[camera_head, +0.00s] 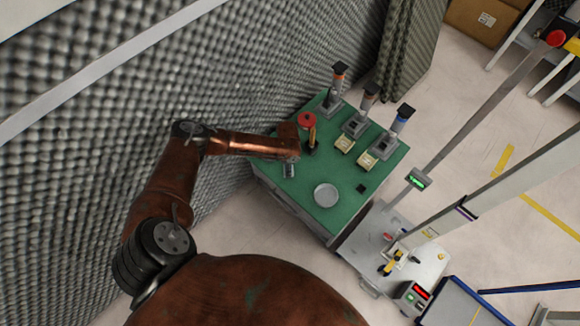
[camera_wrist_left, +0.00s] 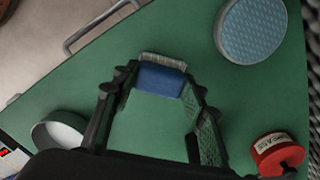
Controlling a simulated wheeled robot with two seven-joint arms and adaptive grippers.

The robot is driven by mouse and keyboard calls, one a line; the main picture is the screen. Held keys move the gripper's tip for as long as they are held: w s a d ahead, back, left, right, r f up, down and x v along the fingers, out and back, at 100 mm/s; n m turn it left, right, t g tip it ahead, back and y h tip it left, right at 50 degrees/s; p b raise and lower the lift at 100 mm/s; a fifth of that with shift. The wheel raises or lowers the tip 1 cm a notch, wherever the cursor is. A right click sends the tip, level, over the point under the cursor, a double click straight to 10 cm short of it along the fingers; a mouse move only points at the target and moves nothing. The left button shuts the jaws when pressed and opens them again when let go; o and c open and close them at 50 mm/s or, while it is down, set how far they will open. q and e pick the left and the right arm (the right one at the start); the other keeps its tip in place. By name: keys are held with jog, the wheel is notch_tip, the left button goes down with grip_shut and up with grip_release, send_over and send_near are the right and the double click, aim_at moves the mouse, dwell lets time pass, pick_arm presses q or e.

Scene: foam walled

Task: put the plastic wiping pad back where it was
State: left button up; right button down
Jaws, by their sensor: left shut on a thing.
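My left gripper (camera_head: 290,170) is over the left part of the green tabletop (camera_head: 300,193). In the left wrist view its fingers (camera_wrist_left: 161,88) are shut on a small blue block with a pale grey ribbed edge (camera_wrist_left: 160,78), which seems to be the wiping pad. The head view barely shows the pad, as the gripper covers it. Whether the pad touches the tabletop is hard to tell. My right gripper is in neither view.
A round blue textured disc (camera_wrist_left: 252,30) lies nearby. A shallow round dish (camera_head: 326,195) is at the tabletop's front. A red roll (camera_head: 307,120) and several upright tools (camera_head: 356,122) stand behind. The grey foam wall (camera_head: 80,120) is close on the left.

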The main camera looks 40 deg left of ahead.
pick_arm(q)
jog(key=shift+f, duration=0.1)
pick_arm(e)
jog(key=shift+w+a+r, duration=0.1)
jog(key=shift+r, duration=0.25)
pick_arm(q)
jog(key=o, duration=1)
notch_tip(320, 180, up, 5)
jog(key=shift+r+p, duration=0.1)
jog(key=shift+p, duration=1.15)
jog(key=shift+r+p, duration=1.45)
jog(key=shift+r, duration=1.95)
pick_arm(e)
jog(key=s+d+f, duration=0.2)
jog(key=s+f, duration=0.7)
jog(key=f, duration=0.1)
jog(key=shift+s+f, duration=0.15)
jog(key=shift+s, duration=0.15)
